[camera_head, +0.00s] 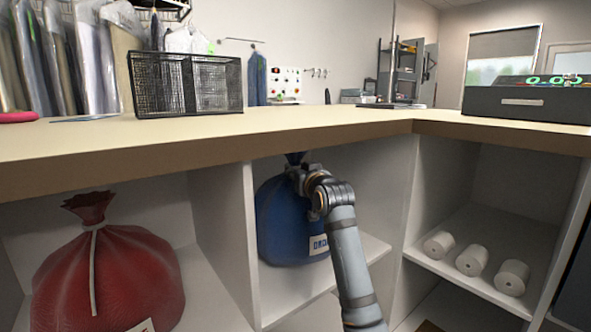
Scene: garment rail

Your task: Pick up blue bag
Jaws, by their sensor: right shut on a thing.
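The blue bag (283,232) is in the middle compartment under the counter, with a white label low on its right side. Its dark gathered neck (294,158) shows just under the counter edge. My right gripper (296,172) is at the neck of the bag and shut on it; the fingertips are mostly hidden by the wrist. My right arm covers part of the bag's right side. The bag is close to the shelf, and I cannot tell whether it touches it. My left gripper is not in view.
A red bag (108,275) sits in the left compartment. Several compartment walls and the counter (220,140) enclose the space. White rolls (471,260) lie on the right shelf. A black wire basket (186,84) and a dark grey box (525,102) stand on the counter.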

